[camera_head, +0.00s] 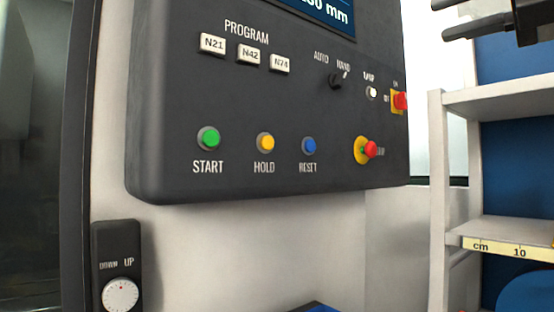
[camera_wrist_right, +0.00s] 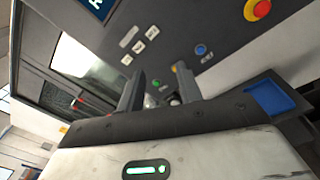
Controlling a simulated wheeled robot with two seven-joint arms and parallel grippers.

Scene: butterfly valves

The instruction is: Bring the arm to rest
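My right gripper (camera_head: 452,18) shows at the top right of the head view, its two dark fingers pointing left with a gap between them. In the right wrist view the fingers of the right gripper (camera_wrist_right: 159,70) stand apart with nothing held, and the control panel is beyond them. The dark control panel (camera_head: 180,110) fills the middle of the head view and also shows in the wrist view (camera_wrist_right: 190,30). In the head view the gripper is above and to the right of the panel's buttons, apart from them. My left gripper is not in view.
The panel has a green START button (camera_head: 208,139), a yellow HOLD button (camera_head: 266,143), a blue RESET button (camera_head: 309,146) and a red emergency knob (camera_head: 370,149). A dial box (camera_head: 121,292) is at lower left. A pale shelf rack (camera_head: 437,200) stands at right, below the gripper.

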